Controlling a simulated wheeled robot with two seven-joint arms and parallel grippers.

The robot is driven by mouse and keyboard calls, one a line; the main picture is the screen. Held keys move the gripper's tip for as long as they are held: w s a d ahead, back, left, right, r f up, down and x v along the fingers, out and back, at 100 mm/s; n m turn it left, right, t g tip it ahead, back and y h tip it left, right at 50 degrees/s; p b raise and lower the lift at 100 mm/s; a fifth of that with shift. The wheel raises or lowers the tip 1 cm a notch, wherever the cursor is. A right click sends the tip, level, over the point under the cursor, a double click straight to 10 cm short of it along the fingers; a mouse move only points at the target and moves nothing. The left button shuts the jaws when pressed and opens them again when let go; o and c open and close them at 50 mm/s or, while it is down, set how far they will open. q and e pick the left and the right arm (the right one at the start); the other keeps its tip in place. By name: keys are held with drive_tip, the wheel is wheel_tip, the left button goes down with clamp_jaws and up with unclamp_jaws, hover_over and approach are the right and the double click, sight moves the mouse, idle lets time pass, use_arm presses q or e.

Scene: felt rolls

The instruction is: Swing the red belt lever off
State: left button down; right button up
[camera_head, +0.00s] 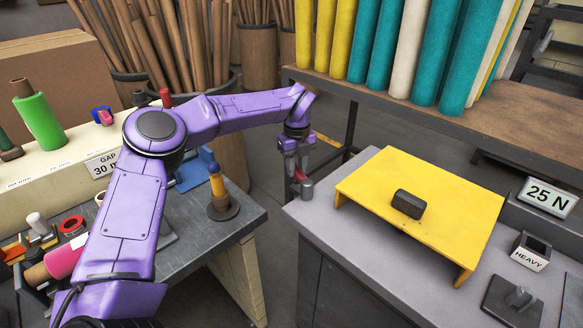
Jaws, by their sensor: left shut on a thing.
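My left gripper (297,168), at the end of my purple arm, points down at the left edge of the grey bench (330,207). It is shut on the red belt lever (300,175), of which only a small red part shows between and below the fingers. A short metal post (307,188) stands right beside it at the bench edge. The fingers hide most of the lever, so its exact angle is unclear. My right gripper is not in view.
A yellow stand (425,205) with a dark block (408,204) on it is right of my gripper. Teal, white and yellow felt rolls (428,55) stand behind on a brown shelf. A dark left table (232,228) holds a peg (217,185); a floor gap separates it from the bench.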

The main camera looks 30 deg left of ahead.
sight(296, 168)
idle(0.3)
use_arm(q)
drive_tip(key=c, duration=0.9)
unclamp_jaws()
wheel_tip(296, 168, up, 10)
drive_tip(key=shift+r+b, duration=0.25)
drive_tip(key=shift+b, duration=0.1)
